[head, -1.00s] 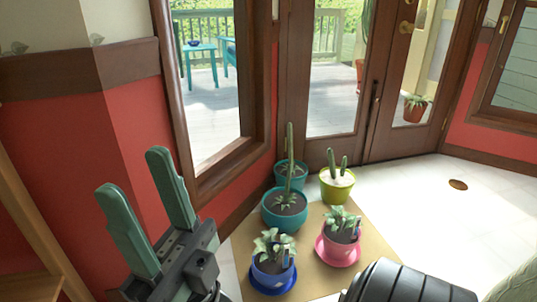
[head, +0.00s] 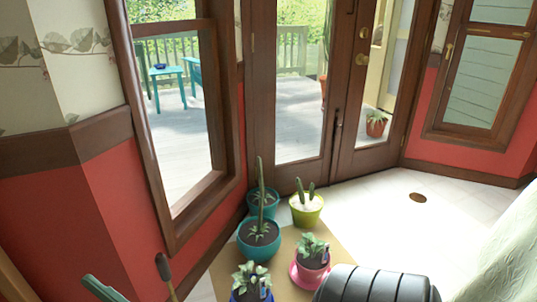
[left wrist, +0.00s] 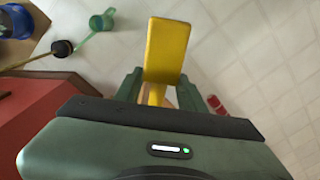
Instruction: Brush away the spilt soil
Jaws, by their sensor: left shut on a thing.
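My left gripper (left wrist: 160,82) is shut on a yellow tool (left wrist: 164,48) with a flat, broad end, seen in the left wrist view above a pale floor. I cannot tell whether it is a brush or a scoop. In the head view only a green finger of this gripper (head: 103,289) shows at the bottom left. A wooden stick with a dark end (head: 163,267) shows to its right; a similar one (left wrist: 62,48) shows in the left wrist view. No spilt soil can be made out for certain. My right gripper is out of view.
Potted plants, including a teal pot (head: 259,238), a yellow-green pot (head: 306,213) and a pink pot (head: 310,270), stand on a tan mat (head: 213,283). The red wall (head: 150,235) borders the left. A brown oval (head: 418,197) marks the open white floor (head: 372,212).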

